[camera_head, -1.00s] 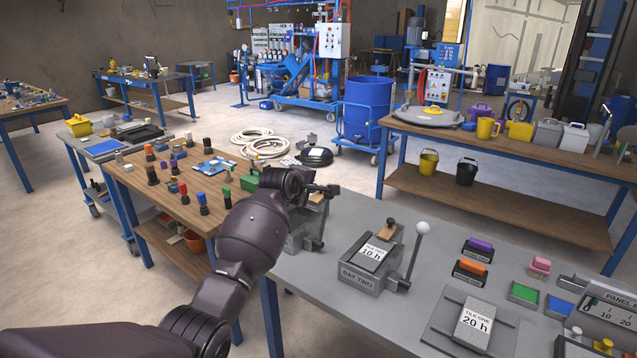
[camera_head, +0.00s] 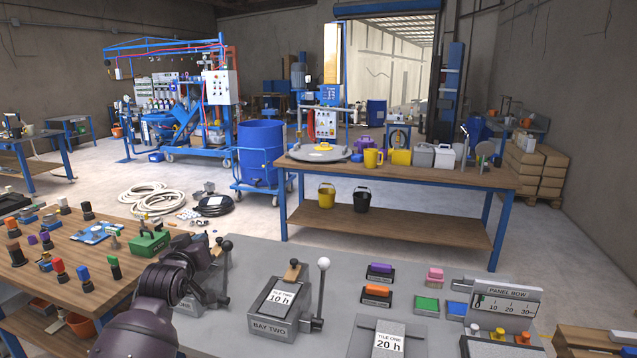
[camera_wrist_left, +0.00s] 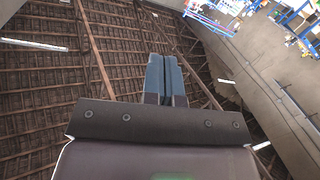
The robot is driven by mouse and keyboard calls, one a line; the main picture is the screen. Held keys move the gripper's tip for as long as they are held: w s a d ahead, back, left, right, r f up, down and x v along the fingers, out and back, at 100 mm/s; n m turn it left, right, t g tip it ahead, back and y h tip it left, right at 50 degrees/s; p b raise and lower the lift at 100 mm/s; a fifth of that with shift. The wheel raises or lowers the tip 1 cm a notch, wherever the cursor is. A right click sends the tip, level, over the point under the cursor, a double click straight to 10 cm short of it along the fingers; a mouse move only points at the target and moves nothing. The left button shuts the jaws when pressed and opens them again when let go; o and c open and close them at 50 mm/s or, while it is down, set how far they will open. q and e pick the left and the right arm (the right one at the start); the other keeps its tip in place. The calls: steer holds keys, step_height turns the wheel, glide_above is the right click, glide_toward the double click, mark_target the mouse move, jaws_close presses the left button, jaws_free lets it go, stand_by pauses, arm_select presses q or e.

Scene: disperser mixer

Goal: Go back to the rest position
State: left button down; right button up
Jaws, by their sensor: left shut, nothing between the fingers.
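My left arm comes in from the bottom left in the head view. My left gripper (camera_wrist_left: 166,80) shows in the left wrist view with its two blue-grey fingers together and nothing between them. Behind the fingers that view shows the roof beams and a wall, so the gripper tilts upward. In the head view my dark wrist covers part of a grey bay unit with a black-knobbed lever (camera_head: 226,246). I cannot tell whether they touch. My right gripper is not in view.
The grey bench holds the BAY TWO unit (camera_head: 281,310) with its white-knobbed lever, the TILE ONE block (camera_head: 388,345) and the panel bow gauge (camera_head: 507,298). A wooden table (camera_head: 75,250) with several coloured-top pieces is at left.

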arm_select(q)
steer(key=s+f+m+g, duration=0.1)
steer(key=s+f, duration=0.9)
steer(key=s, duration=0.3)
steer(key=s+f+m+g, duration=0.1)
steer(key=s+f+g, duration=0.1)
steer(key=s+f, duration=0.8)
steer(key=s+f+m+g+y, duration=0.1)
steer(key=s+f+g, duration=0.1)
steer(key=s+f, duration=0.8)
steer(key=s, duration=0.7)
steer(key=shift+s+a, duration=0.25)
steer(key=shift+s, duration=0.1)
